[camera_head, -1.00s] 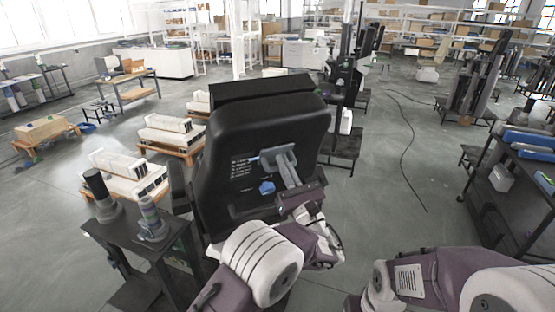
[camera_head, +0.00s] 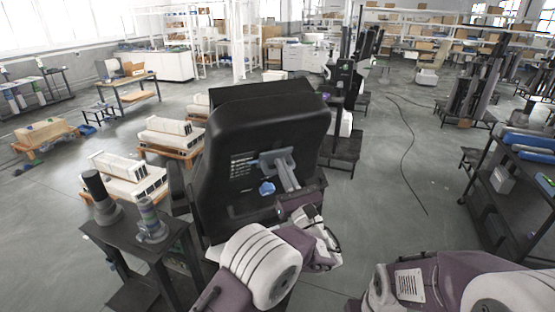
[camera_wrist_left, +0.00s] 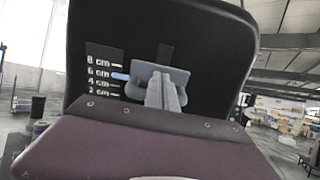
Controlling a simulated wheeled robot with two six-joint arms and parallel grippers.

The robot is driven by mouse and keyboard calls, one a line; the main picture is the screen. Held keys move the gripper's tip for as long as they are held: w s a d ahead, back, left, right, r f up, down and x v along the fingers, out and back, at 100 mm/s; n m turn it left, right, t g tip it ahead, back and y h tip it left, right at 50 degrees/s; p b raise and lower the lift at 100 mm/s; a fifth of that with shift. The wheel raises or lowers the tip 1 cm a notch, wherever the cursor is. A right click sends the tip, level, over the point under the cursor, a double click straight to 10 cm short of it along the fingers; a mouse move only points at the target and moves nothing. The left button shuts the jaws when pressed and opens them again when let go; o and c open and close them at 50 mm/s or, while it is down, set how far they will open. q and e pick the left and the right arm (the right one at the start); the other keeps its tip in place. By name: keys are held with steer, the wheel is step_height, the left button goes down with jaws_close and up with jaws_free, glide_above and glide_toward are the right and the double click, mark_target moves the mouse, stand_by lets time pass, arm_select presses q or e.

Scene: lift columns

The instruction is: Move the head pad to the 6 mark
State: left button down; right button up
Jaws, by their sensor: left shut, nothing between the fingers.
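The head pad (camera_head: 262,93) is a black block at the top of a black backrest (camera_head: 232,190). White scale marks (camera_wrist_left: 100,74), labelled 8, 6, 4 and 2 cm, run down the backrest's face. A grey-blue plate (camera_wrist_left: 150,76) stands beside them, and its light-blue pointer (camera_wrist_left: 120,76) lies at or very close to the 6 mark. My left gripper (camera_head: 287,168) is shut and empty, its grey fingertips against or just before the plate, partly hiding it. A blue knob (camera_head: 267,188) sits below. My right gripper is out of view.
A dark side table (camera_head: 130,236) with two posts stands left of the backrest. Pallets with white blocks (camera_head: 125,178) lie behind it. A black column (camera_head: 343,95) stands close behind at right, and a dark cart (camera_head: 500,205) farther right. A cable (camera_head: 408,150) crosses open floor.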

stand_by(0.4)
arm_select(q)
steer(key=shift+r, duration=0.35)
steer(key=shift+s+d+r+p, duration=0.1)
steer(key=shift+s+r+p, duration=0.2)
steer(key=shift+r+p, duration=0.1)
steer(key=shift+f, duration=0.1)
steer(key=shift+s+d+f, duration=0.1)
steer(key=shift+f, duration=0.05)
steer(key=b+v, duration=0.4)
steer(key=v, duration=0.4)
steer(key=shift+s+d+f, duration=0.15)
steer(key=shift+s+d, duration=0.1)
